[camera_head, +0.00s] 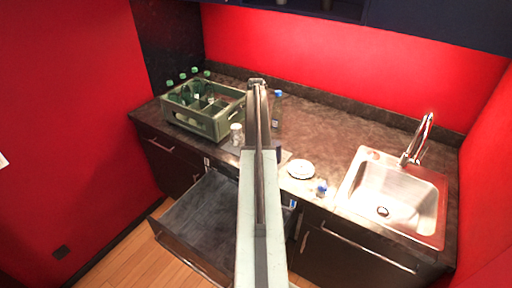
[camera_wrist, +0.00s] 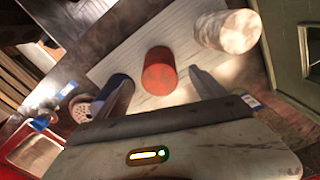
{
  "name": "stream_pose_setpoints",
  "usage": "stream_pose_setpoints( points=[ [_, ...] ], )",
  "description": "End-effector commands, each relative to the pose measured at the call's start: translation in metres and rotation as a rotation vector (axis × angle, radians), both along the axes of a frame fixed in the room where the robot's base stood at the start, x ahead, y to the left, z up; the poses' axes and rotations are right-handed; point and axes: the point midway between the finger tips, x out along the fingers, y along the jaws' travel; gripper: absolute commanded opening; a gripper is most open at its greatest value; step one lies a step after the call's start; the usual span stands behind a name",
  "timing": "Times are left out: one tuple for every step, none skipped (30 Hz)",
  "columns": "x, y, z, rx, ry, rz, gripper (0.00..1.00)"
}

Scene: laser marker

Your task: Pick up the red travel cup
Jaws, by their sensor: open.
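The red travel cup (camera_wrist: 158,72) shows in the wrist view, standing on a pale ribbed board or mat (camera_wrist: 120,66). My gripper (camera_wrist: 158,78) is open, with a dark finger to the left of the cup and a grey finger to its right. The cup appears between the fingertips or just beyond them; I cannot tell the exact depth. Neither finger visibly touches it. In the head view my arm hides the red cup and the gripper.
A white mottled cup (camera_wrist: 228,31) stands close to the right finger. The head view shows a green bottle crate (camera_head: 212,122), a blue-capped bottle (camera_head: 276,110), a white dish (camera_head: 300,169), a sink (camera_head: 390,190) and an open drawer (camera_head: 205,215).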

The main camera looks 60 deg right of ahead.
Motion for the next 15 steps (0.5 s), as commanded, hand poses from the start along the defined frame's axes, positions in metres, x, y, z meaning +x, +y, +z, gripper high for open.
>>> stream_pose_setpoints(
  points=[
    [0.000, 0.000, -0.002, 0.000, 0.000, 0.001, 0.80],
    [0.000, 0.000, -0.001, 0.000, 0.000, 0.001, 0.80],
    [0.001, 0.001, -0.002, 0.000, 0.000, 0.001, 0.80],
    [0.001, 0.001, -0.005, 0.000, 0.000, 0.001, 0.80],
    [0.001, 0.001, -0.008, 0.000, 0.000, 0.002, 0.80],
    [0.001, 0.001, -0.013, 0.000, 0.000, 0.002, 0.80],
    [0.001, 0.002, -0.018, 0.000, 0.000, 0.002, 0.80],
    [0.001, 0.002, -0.024, 0.000, 0.000, 0.002, 0.80],
    [0.001, 0.002, -0.031, 0.000, 0.000, 0.002, 0.80],
    [0.002, 0.003, -0.037, 0.000, 0.000, 0.003, 0.80],
    [0.002, 0.003, -0.043, 0.000, 0.000, 0.003, 0.80],
    [0.002, 0.003, -0.049, -0.001, -0.001, 0.002, 0.80],
    [0.002, 0.003, -0.052, -0.001, -0.001, 0.003, 0.80],
    [0.002, 0.003, -0.054, -0.001, -0.001, 0.003, 0.80],
    [0.002, 0.003, -0.055, -0.003, -0.001, 0.003, 0.80]
  ],
)
